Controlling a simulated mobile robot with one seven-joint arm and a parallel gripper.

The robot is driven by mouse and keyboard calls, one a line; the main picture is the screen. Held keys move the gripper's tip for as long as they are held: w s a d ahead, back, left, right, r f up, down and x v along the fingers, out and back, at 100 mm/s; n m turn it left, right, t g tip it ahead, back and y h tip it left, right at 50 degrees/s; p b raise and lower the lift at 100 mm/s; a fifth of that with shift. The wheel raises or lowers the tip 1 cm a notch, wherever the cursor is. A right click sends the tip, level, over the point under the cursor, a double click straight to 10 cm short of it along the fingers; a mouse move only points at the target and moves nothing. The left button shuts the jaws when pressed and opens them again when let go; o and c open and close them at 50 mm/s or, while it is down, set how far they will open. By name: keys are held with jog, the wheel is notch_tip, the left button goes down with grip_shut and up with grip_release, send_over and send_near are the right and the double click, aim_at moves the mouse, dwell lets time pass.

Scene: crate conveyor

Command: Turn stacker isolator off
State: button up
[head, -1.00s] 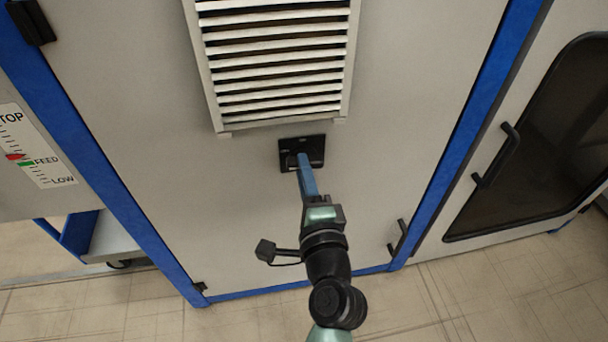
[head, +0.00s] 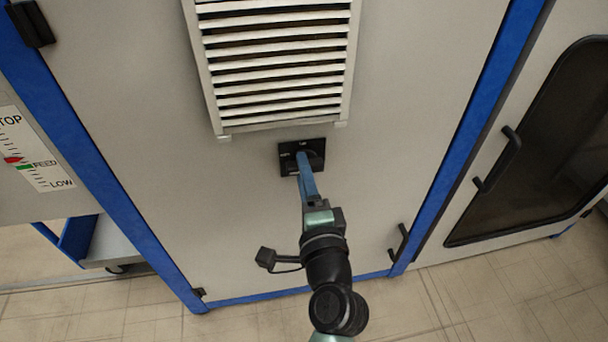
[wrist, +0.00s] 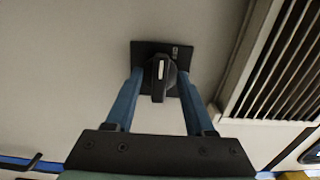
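The isolator is a black rotary switch knob (wrist: 158,78) with a white mark, on a square black plate (wrist: 147,52) on the grey cabinet panel. In the wrist view the knob's grip points down toward my gripper's base. The plate also shows in the head view (head: 286,149), where the fingers partly cover it. My gripper (wrist: 160,75) is open, with one blue finger on each side of the knob. A gap shows between each finger and the knob in the wrist view; I cannot tell contact at the tips. Small pale lettering on the plate is too small to read.
A louvred vent (head: 277,70) sits just above the plate. Blue frame posts (head: 100,165) edge the panel. A dark-windowed door with a black handle (head: 497,160) is at right. A STOP/FEED/LOW scale (head: 33,150) is at left. Bare panel surrounds the switch.

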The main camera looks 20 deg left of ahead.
jog(key=shift+s, duration=0.1)
jog(key=v, duration=1.3)
jog(key=shift+p, duration=0.35)
jog(key=w+d+r+n+t+h, duration=0.1)
jog(key=w+r+n+t, duration=0.15)
jog(key=r, duration=0.55)
jog(key=w+d+r+n+t+h, duration=0.1)
jog(key=w+r+n, duration=0.25)
jog(key=r, duration=0.45)
jog(key=w+d+r+n+t+h, duration=0.1)
jog(key=w+r+n+t, duration=0.15)
jog(key=r, duration=0.55)
jog(key=s+d+r+n+t+h, duration=0.1)
jog(key=s+d+r+t+h, duration=0.15)
jog(key=r, duration=0.55)
jog(key=s+d+r+n+t+h, duration=0.1)
jog(key=s+d+r+t+h, duration=0.1)
jog(key=s+r, duration=0.35)
jog(key=s+d+r+n+t+h, duration=0.1)
jog(key=s+d+r+t+h, duration=0.15)
jog(key=r, duration=0.65)
notch_tip(320, 180, up, 35)
jog(key=w+p, duration=0.1)
jog(key=p, duration=3.5)
jog(key=shift+a+g, duration=0.3)
jog(key=shift+a, duration=0.15)
